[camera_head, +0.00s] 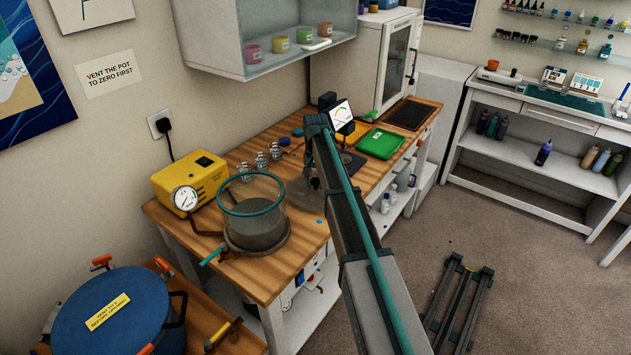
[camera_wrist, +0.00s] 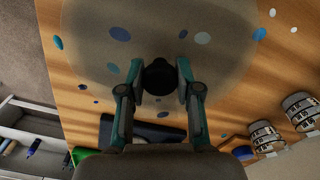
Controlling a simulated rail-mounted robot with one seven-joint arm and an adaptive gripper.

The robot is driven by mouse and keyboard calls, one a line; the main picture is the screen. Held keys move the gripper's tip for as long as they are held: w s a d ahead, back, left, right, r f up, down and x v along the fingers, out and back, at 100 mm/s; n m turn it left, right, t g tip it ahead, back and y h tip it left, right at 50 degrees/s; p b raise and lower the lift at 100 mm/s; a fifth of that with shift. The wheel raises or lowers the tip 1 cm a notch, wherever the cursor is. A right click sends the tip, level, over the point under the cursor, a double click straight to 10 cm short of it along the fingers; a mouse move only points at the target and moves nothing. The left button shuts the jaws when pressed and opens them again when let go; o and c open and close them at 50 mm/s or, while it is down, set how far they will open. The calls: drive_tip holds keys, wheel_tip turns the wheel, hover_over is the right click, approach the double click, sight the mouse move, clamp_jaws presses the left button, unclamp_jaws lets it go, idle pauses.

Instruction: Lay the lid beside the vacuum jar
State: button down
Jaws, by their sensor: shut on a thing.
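The lid is a round, see-through grey disc with a black knob. It fills the upper middle of the wrist view (camera_wrist: 160,30). My gripper (camera_wrist: 160,76) is shut on the knob, one finger on each side. In the head view the lid (camera_head: 302,194) shows only in part, to the right of the vacuum jar and partly behind my arm. I cannot tell whether it touches the bench. The vacuum jar (camera_head: 254,225) stands on the wooden bench with its teal-rimmed top open.
A yellow pump (camera_head: 190,175) with a gauge stands left of the jar. Several metal-and-glass cups (camera_head: 260,160) stand behind it. A green tray (camera_head: 380,143) lies farther right. Coloured spots (camera_wrist: 120,33) dot the bench under the lid. A blue pot (camera_head: 115,315) is at lower left.

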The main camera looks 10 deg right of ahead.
sight(315, 180)
drive_tip(key=shift+f, duration=0.4)
drive_tip(key=c, duration=0.7)
unclamp_jaws()
drive_tip(key=shift+r+p, duration=1.95)
drive_tip(key=shift+r, duration=2.1)
